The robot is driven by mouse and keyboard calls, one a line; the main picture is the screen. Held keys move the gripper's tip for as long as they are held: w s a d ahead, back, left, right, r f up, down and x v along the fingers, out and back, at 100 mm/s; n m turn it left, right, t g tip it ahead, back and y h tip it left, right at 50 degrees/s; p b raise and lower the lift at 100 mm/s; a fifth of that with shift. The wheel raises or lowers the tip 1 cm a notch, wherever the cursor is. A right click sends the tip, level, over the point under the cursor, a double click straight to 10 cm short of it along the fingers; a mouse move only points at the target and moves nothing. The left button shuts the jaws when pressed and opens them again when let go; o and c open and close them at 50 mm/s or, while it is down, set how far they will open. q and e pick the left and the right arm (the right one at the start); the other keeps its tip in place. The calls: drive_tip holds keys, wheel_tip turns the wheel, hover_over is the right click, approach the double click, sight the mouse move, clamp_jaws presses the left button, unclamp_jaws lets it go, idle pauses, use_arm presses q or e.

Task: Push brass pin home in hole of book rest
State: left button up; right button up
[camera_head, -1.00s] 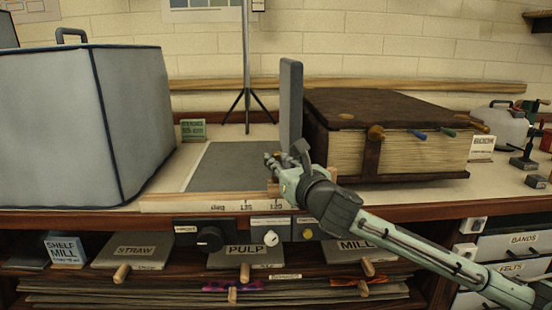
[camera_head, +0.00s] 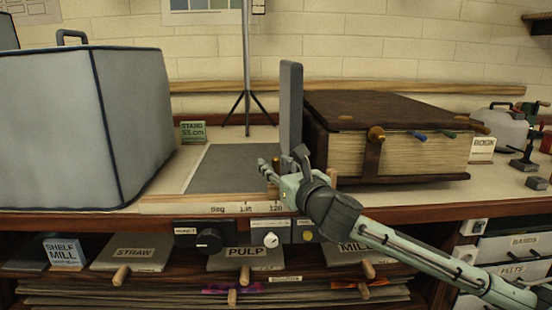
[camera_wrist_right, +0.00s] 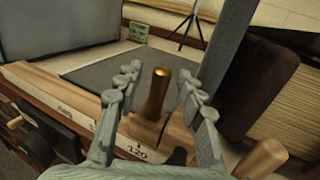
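The brass pin (camera_wrist_right: 155,93) stands nearly upright, its rounded head up, at the wooden front strip (camera_wrist_right: 82,101) of what looks like the book rest. Much of its length shows above the wood; its lower end and the hole cannot be made out. My right gripper (camera_wrist_right: 157,88) is open, one finger on each side of the pin, with a visible gap on both sides. In the head view my right gripper (camera_head: 283,163) is at the front edge of the grey board (camera_head: 232,169), and the pin is mostly hidden by the fingers. My left gripper is not in view.
A grey upright plate (camera_head: 291,108) stands just behind my right gripper. A thick brown book (camera_head: 400,153) lies to its right, and a wooden peg (camera_wrist_right: 262,158) is close to my right finger. A large grey covered box (camera_head: 75,130) fills the left.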

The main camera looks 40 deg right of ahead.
drive_tip(key=s+a, duration=0.1)
drive_tip(key=s, duration=0.6)
drive_tip(key=shift+s+a, duration=0.15)
drive_tip(key=shift+s, duration=0.05)
idle(0.3)
